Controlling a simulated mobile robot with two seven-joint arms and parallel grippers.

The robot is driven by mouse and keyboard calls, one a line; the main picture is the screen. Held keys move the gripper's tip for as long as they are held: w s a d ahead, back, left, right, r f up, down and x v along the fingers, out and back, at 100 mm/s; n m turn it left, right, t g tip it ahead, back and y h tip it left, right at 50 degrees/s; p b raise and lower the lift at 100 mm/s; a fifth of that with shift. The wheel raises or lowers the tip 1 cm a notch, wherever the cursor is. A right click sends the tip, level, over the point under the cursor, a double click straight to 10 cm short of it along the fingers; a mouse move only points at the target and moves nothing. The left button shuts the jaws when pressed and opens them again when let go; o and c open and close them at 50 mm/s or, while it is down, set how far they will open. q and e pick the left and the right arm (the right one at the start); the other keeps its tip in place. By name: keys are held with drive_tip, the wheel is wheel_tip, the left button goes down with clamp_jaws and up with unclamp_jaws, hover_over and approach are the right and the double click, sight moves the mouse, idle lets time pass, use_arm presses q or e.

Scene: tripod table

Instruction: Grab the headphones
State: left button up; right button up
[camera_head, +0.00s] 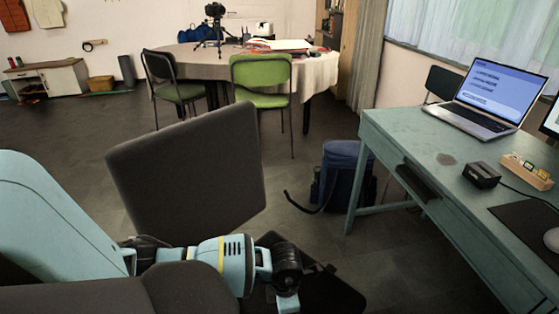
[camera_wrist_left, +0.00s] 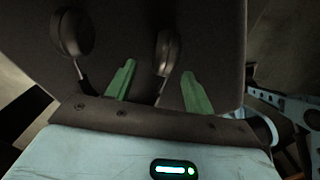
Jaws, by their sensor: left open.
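The headphones show in the left wrist view as two dark round ear cups, one at the upper left and one near the top middle (camera_wrist_left: 168,48). A dark grey surface is behind them; the band is not clear. My left gripper (camera_wrist_left: 158,70) is open, with its two green fingers pointing toward the headphones. The right-hand ear cup appears between the fingertips, and I cannot tell whether they touch it. The left-hand ear cup lies outside the left finger. I cannot make out the headphones in the head view, where my left arm reaches in low.
A dark grey chair back (camera_head: 185,165) stands just beyond my left arm. A teal desk (camera_head: 415,150) with a laptop (camera_head: 490,95) is on the right, with a blue backpack (camera_head: 340,178) beside it. A round table (camera_head: 205,65) and green chair (camera_head: 261,75) stand behind.

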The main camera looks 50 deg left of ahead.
use_arm(q)
drive_tip(key=f, duration=0.2)
drive_tip(key=f+b, duration=0.1)
drive_tip(key=f, duration=0.1)
drive_tip(key=shift+s+d+f, duration=0.1)
drive_tip(key=shift+d+f, duration=0.1)
drive_tip(key=shift+f, duration=0.15)
drive_tip(key=shift+c, duration=0.6)
clamp_jaws()
drive_tip(key=shift+r, duration=0.15)
